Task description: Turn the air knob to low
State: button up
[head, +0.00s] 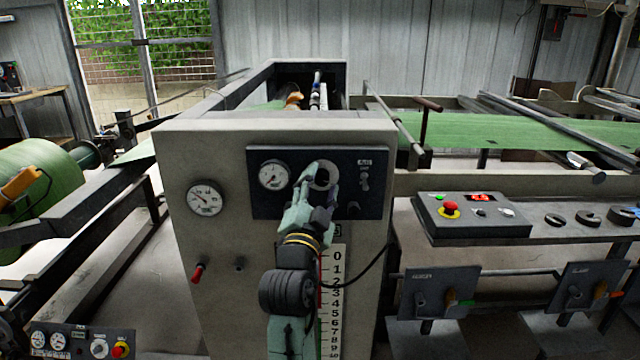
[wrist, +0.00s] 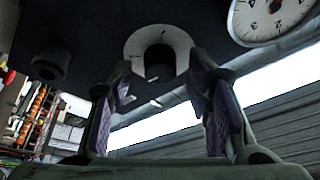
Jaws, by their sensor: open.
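A dark knob on a white ring dial (head: 323,171) sits on the dark control panel (head: 262,207) of the grey machine cabinet; my gripper partly covers it in the head view. In the wrist view the knob (wrist: 159,61) is straight ahead, with its white ring around it. My gripper (wrist: 162,80) is open, with one finger on each side of the knob. I cannot tell whether the fingertips touch it. The dial markings are too small to read, and so is the knob's setting.
A gauge (head: 273,175) is left of the knob, with a switch (head: 365,182) to the right. A larger gauge (head: 205,198) and a red-handled lever (head: 198,271) are on the cabinet front. A button console (head: 472,218) stands at right.

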jog(key=shift+c, duration=0.5)
grip_shut()
